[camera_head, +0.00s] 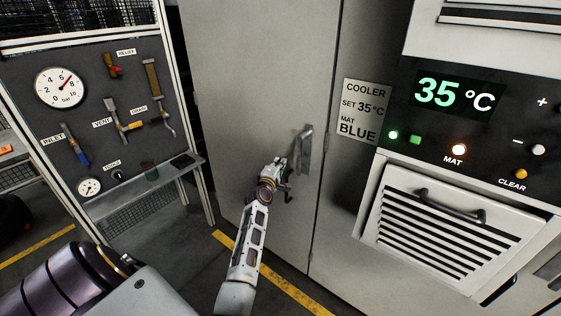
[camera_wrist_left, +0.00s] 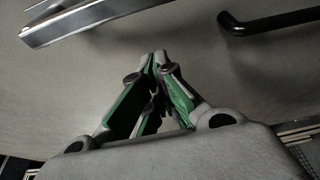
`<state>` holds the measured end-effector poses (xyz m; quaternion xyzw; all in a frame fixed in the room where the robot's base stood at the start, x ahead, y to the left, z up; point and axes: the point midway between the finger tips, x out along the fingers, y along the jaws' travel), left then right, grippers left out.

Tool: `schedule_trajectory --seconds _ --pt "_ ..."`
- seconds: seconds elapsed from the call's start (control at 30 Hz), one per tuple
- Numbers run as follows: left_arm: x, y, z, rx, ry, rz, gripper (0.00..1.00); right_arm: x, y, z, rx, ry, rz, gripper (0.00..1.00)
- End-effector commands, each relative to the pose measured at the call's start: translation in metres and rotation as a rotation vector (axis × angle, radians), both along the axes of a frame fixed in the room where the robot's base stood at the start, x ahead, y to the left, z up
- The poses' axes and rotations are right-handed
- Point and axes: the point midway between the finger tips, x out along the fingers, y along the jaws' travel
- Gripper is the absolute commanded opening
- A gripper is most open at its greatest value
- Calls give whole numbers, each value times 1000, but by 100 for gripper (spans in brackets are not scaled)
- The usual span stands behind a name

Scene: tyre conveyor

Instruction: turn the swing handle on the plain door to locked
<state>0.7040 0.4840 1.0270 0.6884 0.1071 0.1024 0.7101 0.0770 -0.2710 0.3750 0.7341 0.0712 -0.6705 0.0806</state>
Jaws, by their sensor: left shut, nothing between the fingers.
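The plain door (camera_head: 250,80) is a tall light-grey panel in the middle of the head view. A metal swing handle (camera_head: 304,150) stands on it near its right edge. My left gripper (camera_head: 282,168) is at the door, just left of the handle. In the left wrist view its fingers (camera_wrist_left: 158,62) are shut with nothing between them. A shiny metal strip (camera_wrist_left: 95,20) crosses the upper left there, and a dark bar (camera_wrist_left: 275,23) the upper right; both are apart from the fingertips. Contact with the handle is hard to tell. My right gripper is out of view.
Right of the door is a cooler panel with a 35 °C display (camera_head: 455,95), knobs and a louvred hatch (camera_head: 425,215) with a black pull. At the left is a gauge board (camera_head: 90,75) with valves and a small shelf (camera_head: 150,185). A yellow line (camera_head: 290,288) marks the floor.

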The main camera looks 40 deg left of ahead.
Motion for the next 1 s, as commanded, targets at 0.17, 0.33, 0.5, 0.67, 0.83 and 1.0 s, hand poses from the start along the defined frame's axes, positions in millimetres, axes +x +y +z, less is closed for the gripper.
schedule_trajectory --seconds 0.17,0.33,0.5,0.67,0.83,1.0 --pt "-14 -4 1 2 1 0 0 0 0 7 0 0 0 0" --pt "-27 -8 2 1 0 0 0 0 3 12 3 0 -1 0" --pt "-41 -12 1 1 1 0 0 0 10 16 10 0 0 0" --pt "-53 -16 2 1 0 0 0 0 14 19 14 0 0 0" --pt "-64 -20 2 1 -1 0 0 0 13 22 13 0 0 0" --pt "-71 -22 1 0 -1 0 0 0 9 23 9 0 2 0"
